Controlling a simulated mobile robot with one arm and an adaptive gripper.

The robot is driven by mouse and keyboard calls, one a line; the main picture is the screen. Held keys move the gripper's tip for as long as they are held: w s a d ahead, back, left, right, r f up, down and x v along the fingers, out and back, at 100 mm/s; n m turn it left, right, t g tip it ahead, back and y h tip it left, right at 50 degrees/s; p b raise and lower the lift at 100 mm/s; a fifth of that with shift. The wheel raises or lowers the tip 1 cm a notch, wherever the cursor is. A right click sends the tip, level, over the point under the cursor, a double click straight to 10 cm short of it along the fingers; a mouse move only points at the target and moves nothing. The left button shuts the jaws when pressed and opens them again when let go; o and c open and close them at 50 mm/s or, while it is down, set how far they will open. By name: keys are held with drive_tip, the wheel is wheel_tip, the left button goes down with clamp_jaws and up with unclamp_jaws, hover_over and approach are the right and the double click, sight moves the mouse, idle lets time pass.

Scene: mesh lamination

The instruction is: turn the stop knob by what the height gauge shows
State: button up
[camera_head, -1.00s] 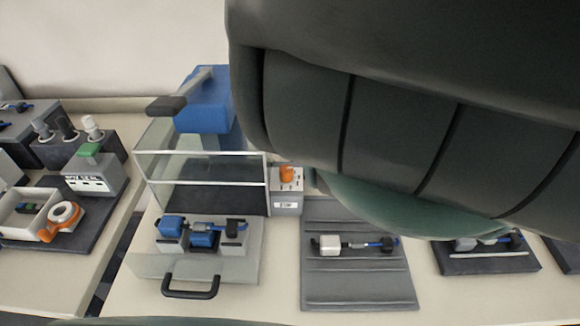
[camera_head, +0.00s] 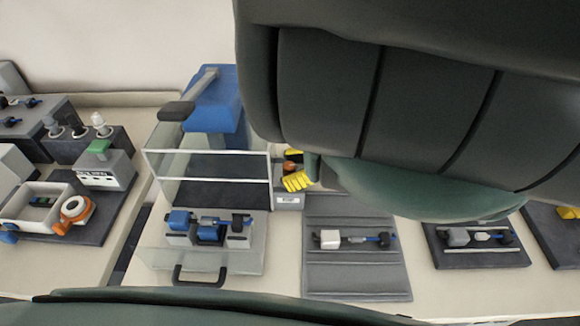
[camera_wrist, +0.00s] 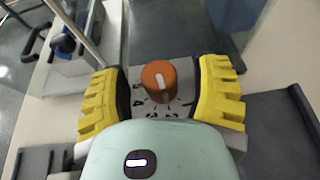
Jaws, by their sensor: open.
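The stop knob (camera_wrist: 153,72) is orange with a white pointer line and stands on a grey box with dark scale marks around its lower side in the wrist view. My gripper (camera_wrist: 160,88) is open, with one yellow finger on each side of the knob and a visible gap on both sides. In the head view my gripper's yellow fingertips (camera_head: 297,181) are at the grey knob box (camera_head: 289,201), and the knob is mostly hidden. I cannot make out a height gauge reading in either view.
A press with a blue head (camera_head: 213,105) and a clear guard (camera_head: 163,182) stands left of the knob box. A grey ribbed mat (camera_head: 357,279) with a small part lies in front. A dark tray (camera_head: 480,258) is at right.

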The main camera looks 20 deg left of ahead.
drive_tip(key=shift+o, duration=0.2)
drive_tip(key=shift+d, duration=0.1)
clamp_jaws()
drive_tip(key=shift+r+m+t+p, duration=0.1)
drive_tip(key=shift+m+t+p, duration=0.2)
drive_tip(key=shift+m+p, duration=0.1)
drive_tip(key=m+t+p, duration=0.3)
drive_tip(key=shift+s+t, duration=0.15)
drive_tip(key=shift+t, duration=0.25)
drive_tip(key=shift+m+t+p, duration=0.8)
drive_tip(key=shift+t+p, duration=0.05)
drive_tip(key=shift+t, duration=0.05)
drive_tip(key=shift+m+t+p, duration=0.3)
drive_tip(key=shift+t+p, duration=0.05)
drive_tip(key=shift+t, duration=0.05)
drive_tip(key=shift+h, duration=0.3)
